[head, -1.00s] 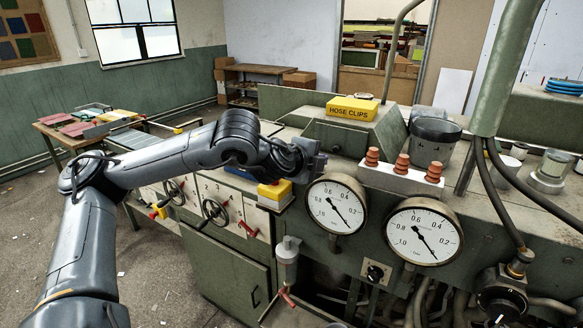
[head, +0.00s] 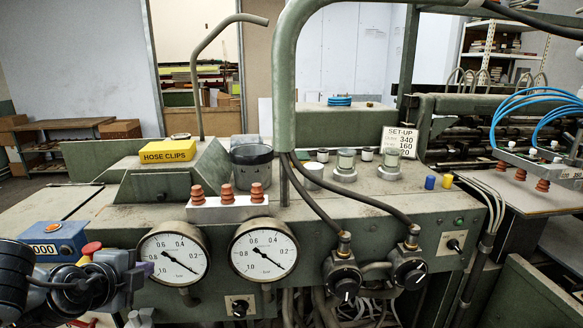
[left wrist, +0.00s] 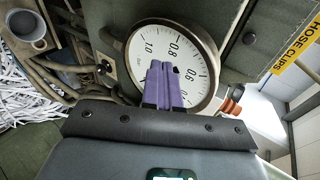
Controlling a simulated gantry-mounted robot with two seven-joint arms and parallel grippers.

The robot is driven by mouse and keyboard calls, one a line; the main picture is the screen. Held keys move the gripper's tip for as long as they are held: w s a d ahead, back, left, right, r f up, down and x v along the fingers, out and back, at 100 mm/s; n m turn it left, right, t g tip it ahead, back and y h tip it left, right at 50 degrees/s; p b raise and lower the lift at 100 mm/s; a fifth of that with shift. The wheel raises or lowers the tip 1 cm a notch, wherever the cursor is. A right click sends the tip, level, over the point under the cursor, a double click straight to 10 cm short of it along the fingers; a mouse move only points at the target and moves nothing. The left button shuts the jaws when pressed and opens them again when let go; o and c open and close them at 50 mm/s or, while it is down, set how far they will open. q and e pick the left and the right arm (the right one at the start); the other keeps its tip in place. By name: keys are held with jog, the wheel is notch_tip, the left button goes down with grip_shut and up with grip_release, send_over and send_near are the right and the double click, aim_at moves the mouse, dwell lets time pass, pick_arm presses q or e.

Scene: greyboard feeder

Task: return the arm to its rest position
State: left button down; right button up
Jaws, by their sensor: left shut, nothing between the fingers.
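My left arm comes in at the lower left of the head view, and its gripper (head: 141,272) is just left of the left pressure gauge (head: 173,255). In the left wrist view the purple fingers (left wrist: 164,84) are together, with nothing between them. They stand in front of a white gauge dial (left wrist: 190,55) and cover part of it. I cannot tell whether they touch the gauge. My right gripper is in neither view.
The green machine holds a second gauge (head: 263,253), black knobs (head: 343,279) and red insulators (head: 226,194). A yellow HOSE CLIPS box (head: 168,151) sits on top. A blue counter (head: 53,241) is beside my arm. In the wrist view, a grey cup (left wrist: 27,28) and paper shreds show.

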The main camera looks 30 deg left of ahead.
pick_arm(q)
jog(key=d+f+g+h+p, duration=0.25)
jog(key=d+f+h, duration=0.45)
jog(key=d+f, duration=1.1)
jog(key=s+d+f+n+h+p, duration=0.1)
jog(key=s+d+f+n+h, duration=0.2)
jog(key=d, duration=0.5)
jog(key=s+d+f+n+p, duration=0.1)
jog(key=s+d+f+n, duration=0.3)
jog(key=d, duration=0.4)
jog(key=s+a+f+n+g+y, duration=0.4)
jog(key=s+a+f+g+y, duration=0.15)
jog(key=s+a, duration=0.25)
notch_tip(320, 180, up, 38)
jog(key=t+p, duration=0.1)
jog(key=p, duration=3.7)
jog(key=shift+w+d+f+h, duration=0.2)
jog(key=shift+w+h, duration=0.1)
jog(key=shift+h, duration=0.05)
